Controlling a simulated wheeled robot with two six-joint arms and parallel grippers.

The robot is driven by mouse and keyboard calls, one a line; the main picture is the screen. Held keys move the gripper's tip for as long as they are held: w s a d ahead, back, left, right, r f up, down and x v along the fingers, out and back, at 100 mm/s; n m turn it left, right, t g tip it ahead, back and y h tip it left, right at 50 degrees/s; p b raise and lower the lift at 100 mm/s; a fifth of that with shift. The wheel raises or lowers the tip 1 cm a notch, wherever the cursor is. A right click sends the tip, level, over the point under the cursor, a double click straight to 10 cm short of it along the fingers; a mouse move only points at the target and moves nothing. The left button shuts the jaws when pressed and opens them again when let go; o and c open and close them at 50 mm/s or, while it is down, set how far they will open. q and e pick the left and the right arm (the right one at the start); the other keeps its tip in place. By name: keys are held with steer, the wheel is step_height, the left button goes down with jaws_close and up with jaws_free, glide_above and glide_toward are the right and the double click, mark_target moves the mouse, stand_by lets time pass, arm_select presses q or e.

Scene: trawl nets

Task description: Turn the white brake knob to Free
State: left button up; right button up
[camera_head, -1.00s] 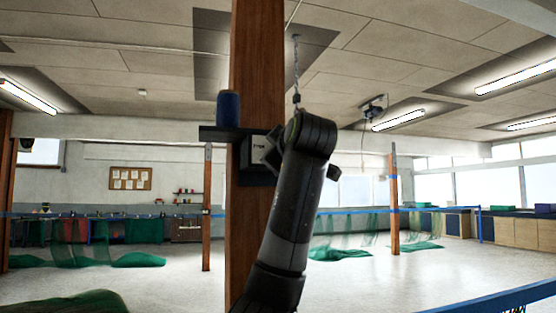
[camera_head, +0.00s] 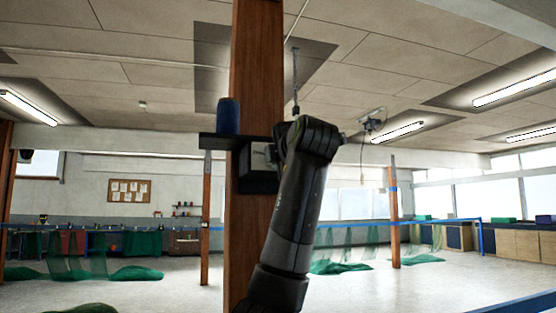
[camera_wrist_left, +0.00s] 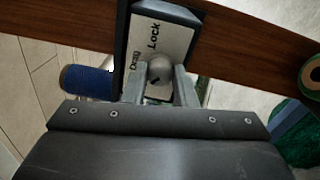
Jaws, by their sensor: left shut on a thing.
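The white brake knob (camera_wrist_left: 160,68) is round and pale with a dark mark on its lower face. It sits on a white plate (camera_wrist_left: 172,38) in a dark frame. The words Lock and Drag show on the plate; I cannot read Free there. My left gripper (camera_wrist_left: 160,88) is shut on the knob, one finger on each side. In the head view the brake box (camera_head: 258,178) is on the wooden post, and my arm hides the knob and the fingers. My right gripper is not in view.
The wooden post (camera_head: 257,70) stands upright behind the box. A dark shelf (camera_head: 215,141) beside the box carries a blue spool (camera_head: 228,115), also in the wrist view (camera_wrist_left: 85,80). A green roll (camera_wrist_left: 312,76) is at the wrist view's right edge. Green nets (camera_head: 135,273) lie far back.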

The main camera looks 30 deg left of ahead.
arm_select(q)
steer(key=shift+n, duration=0.5)
steer(key=shift+f, duration=0.1)
steer(key=o, duration=1)
steer(key=shift+s+d, duration=0.1)
steer(key=b+v, duration=0.7)
steer(key=v, duration=1)
